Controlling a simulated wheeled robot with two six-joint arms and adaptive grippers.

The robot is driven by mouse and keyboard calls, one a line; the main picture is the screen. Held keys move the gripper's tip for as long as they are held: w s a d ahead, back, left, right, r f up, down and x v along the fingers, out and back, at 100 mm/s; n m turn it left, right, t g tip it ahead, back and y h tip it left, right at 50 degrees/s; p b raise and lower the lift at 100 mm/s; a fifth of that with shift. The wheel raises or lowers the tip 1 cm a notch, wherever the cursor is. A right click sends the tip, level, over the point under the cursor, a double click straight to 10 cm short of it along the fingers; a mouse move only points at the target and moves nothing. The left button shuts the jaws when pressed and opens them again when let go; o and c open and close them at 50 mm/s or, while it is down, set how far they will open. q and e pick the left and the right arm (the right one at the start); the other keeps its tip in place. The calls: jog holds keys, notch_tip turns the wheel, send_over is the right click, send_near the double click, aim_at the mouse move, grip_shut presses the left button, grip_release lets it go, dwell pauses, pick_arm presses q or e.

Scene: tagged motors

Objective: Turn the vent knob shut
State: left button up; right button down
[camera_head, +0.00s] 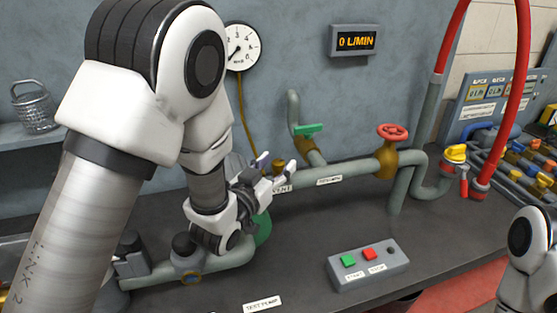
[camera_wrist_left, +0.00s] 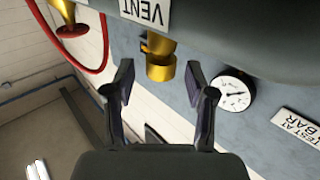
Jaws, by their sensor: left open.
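The vent knob (camera_wrist_left: 160,68) is a small brass piece under the pipe, beside the upside-down VENT label (camera_wrist_left: 146,10) in the left wrist view. In the head view only a bit of brass (camera_head: 278,163) shows there, by the fingers and above the VENT label (camera_head: 281,189). My left gripper (camera_wrist_left: 160,78) is open, with one finger on each side of the knob in the wrist picture. I cannot tell whether either finger touches it. In the head view the left gripper (camera_head: 277,168) reaches the pipe from the left. My right gripper is out of view.
A green-handled valve (camera_head: 308,130) and a red handwheel (camera_head: 392,132) sit on the pipework to the right. A button box (camera_head: 368,264) with green and red buttons stands on the bench. A gauge (camera_head: 240,47) and a display reading 0 L/MIN (camera_head: 355,41) hang on the wall.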

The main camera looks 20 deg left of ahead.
pick_arm(q)
jog(key=shift+w+f, duration=0.15)
jog(key=shift+w, duration=0.85)
jog(key=shift+s+d, duration=0.15)
jog(key=shift+s, duration=0.15)
grip_shut()
jog(key=shift+w, duration=0.1)
jog(key=m+h, duration=0.1)
jog(key=m+g+h, duration=0.1)
jog(key=h, duration=0.1)
jog(key=shift+a+h+b, duration=0.2)
jog(key=shift+h+b, duration=0.1)
jog(key=shift+b, duration=0.05)
jog(key=shift+d+m+g+h, duration=0.15)
jog(key=shift+m+g+h, duration=0.65)
jog(key=shift+m+h, duration=0.6)
grip_release()
